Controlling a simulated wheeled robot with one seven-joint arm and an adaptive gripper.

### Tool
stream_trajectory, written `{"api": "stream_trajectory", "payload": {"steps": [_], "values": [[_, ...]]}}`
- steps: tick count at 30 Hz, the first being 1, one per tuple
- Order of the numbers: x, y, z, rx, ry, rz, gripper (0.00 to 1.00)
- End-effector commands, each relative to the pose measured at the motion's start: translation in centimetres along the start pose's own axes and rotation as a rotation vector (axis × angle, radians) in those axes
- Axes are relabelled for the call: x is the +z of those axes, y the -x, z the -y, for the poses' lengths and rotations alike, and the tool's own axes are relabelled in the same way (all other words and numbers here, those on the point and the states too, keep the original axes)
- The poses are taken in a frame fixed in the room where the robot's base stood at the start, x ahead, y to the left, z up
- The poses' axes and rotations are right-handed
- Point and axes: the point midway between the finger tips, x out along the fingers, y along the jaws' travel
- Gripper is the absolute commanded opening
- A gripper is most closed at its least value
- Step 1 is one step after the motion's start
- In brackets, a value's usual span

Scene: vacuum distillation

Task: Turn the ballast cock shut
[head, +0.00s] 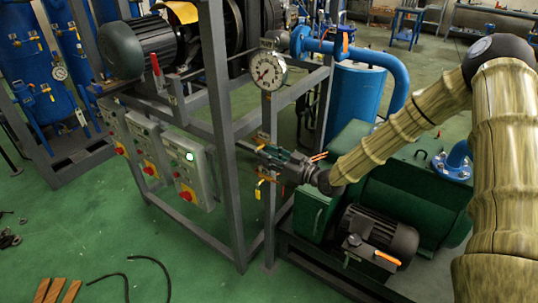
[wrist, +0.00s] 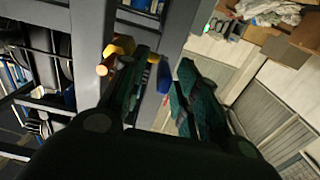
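A small valve with a yellow handle (head: 260,188) hangs at the grey frame post, just below my gripper in the head view. I cannot tell for sure that it is the ballast cock. In the wrist view, a yellow and copper-coloured fitting (wrist: 108,58) sits beside the left finger, and a small blue part (wrist: 164,76) shows between the fingers. My gripper (head: 262,153) points left at the post. In the wrist view its dark green fingers (wrist: 163,88) are apart, with no object clearly held between them. Whether a finger touches the fitting is hidden.
A pressure gauge (head: 268,71) stands above my gripper on the grey frame (head: 226,130). Control boxes (head: 188,168) with red knobs are on its left. A green machine (head: 415,215) with a dark motor (head: 380,235) stands below my arm.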

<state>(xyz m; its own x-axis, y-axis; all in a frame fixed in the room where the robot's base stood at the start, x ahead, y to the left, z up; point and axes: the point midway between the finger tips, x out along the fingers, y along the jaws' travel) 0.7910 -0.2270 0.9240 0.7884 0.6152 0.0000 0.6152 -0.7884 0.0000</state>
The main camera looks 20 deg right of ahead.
Motion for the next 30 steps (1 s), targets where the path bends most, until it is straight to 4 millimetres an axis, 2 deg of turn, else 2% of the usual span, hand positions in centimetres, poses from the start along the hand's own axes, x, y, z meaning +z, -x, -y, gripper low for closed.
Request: {"api": "stream_trajectory", "payload": {"steps": [10, 15, 25, 30], "values": [[0.06, -0.28, 0.02, 0.0, -0.001, 0.0, 0.31], [0.04, -0.28, 0.01, 0.0, -0.001, 0.0, 0.0], [0.11, -0.36, 0.04, -0.001, 0.0, -0.002, 0.0], [0.43, -1.0, 0.51, -0.01, 0.0, -0.02, 0.0]]}}
